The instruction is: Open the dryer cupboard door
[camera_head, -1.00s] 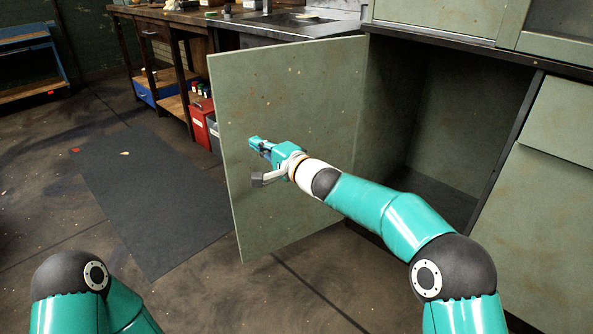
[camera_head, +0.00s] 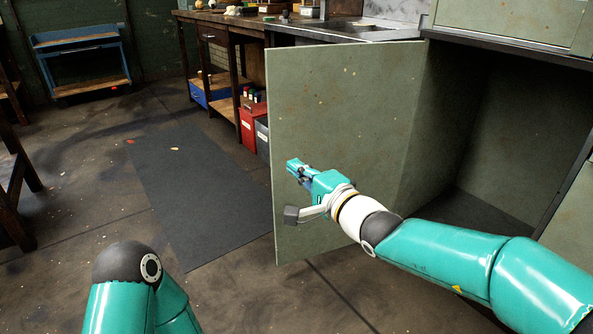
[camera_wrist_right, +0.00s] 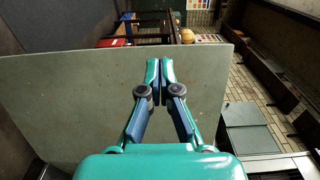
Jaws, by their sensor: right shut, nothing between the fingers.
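The cupboard door (camera_head: 335,105) is a flat grey-green panel with worn specks, swung wide open from the cupboard. The dark, empty-looking cupboard interior (camera_head: 505,130) shows to its right. My right gripper (camera_head: 293,166) is shut and empty in front of the inner face of the door, near its free edge. In the right wrist view the shut fingers (camera_wrist_right: 160,65) lie over the door panel (camera_wrist_right: 60,100); I cannot tell whether they touch it. My left gripper is out of view; only my left arm shows at the lower left.
A dark mat (camera_head: 195,195) lies on the floor left of the door. A red bin (camera_head: 250,125) stands under the wooden workbench (camera_head: 222,27) behind the door. A blue trolley (camera_head: 82,65) is at the far left. The floor between is clear.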

